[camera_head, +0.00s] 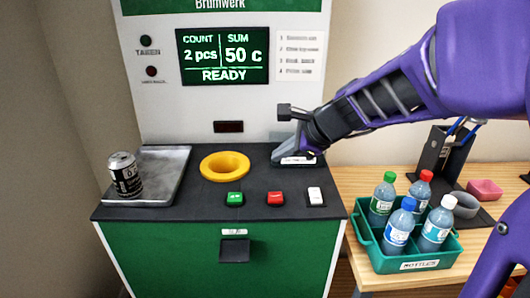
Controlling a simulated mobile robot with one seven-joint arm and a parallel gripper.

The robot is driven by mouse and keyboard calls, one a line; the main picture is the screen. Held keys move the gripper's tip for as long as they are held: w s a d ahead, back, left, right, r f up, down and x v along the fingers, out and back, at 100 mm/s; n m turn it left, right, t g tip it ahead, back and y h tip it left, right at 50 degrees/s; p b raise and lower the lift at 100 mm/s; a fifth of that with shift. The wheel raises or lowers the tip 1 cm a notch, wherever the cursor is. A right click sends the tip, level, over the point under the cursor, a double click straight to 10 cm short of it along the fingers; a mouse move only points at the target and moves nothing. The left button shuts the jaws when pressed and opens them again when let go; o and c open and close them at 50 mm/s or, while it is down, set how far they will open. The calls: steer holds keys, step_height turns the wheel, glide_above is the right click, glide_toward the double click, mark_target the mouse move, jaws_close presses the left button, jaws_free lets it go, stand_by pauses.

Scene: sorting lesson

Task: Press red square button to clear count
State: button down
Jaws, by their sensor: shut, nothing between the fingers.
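The red square button (276,198) is on the dark top panel of the machine, between a green button (235,198) and a white button (315,196). The green-lit display (222,56) reads COUNT 2 pcs, SUM 50 c and READY. My gripper (284,158) reaches in from the right and points down over the panel, behind the red button and apart from it. It is shut and empty. It partly covers a white label (298,160) on the panel.
A yellow ring-shaped opening (225,166) lies left of my gripper. A black can (125,175) stands on the metal tray (165,165) at the left. A teal crate (365,238) with several capped bottles stands on the wooden table (350,180) at the right.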

mark_target(280, 198)
step_height(280, 198, down, 8)
steer(key=b, duration=0.7)
steer(key=shift+f+b, duration=0.2)
steer(key=shift+b, duration=0.2)
steer(key=shift+f, duration=0.15)
stand_by(1.5)
steer(key=shift+f+b, duration=0.4)
steer(key=shift+b, duration=0.05)
steer(key=shift+s+f, duration=0.1)
steer(key=shift+f, duration=0.45)
stand_by(0.6)
steer(key=shift+r+p, duration=0.8)
steer(key=shift+r, duration=0.2)
